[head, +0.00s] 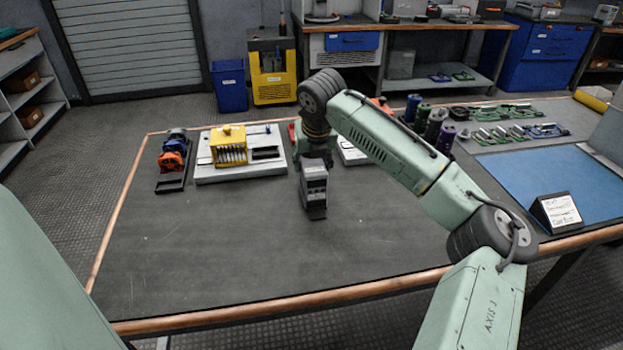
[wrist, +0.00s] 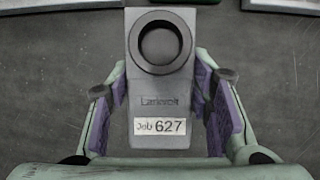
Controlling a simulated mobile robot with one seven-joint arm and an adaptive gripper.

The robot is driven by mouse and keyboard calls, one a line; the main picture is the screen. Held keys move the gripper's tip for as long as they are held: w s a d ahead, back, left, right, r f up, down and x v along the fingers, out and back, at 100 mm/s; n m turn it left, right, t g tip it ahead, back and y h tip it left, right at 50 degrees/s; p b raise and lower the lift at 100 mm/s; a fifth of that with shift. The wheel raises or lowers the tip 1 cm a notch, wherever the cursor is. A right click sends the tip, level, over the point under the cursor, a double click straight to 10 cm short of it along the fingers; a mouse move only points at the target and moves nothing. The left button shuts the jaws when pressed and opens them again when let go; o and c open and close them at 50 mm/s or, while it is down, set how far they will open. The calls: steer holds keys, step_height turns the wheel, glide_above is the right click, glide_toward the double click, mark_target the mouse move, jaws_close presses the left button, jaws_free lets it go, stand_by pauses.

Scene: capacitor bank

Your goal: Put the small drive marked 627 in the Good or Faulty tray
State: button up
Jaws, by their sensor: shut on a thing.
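The small drive marked 627 (head: 314,187) is dark grey with a boxy body. In the wrist view the drive (wrist: 161,105) shows a round black ring at its far end and a white label reading "Job 627". My gripper (wrist: 163,105) is shut on it, with purple pads on its left and right sides. In the head view my gripper (head: 316,160) is above the table, with the drive hanging below it. I cannot tell whether the drive touches the table. No tray labelled Good or Faulty is readable in these views.
A white board (head: 212,171) with a yellow rack (head: 228,147) stands left of my gripper. A dark tray (head: 172,182) with orange and blue parts is further left. A blue mat (head: 545,180) and a written sign (head: 556,212) are right. The front table surface is clear.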

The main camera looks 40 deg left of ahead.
jaws_close()
steer(key=shift+r, duration=0.1)
stand_by(0.6)
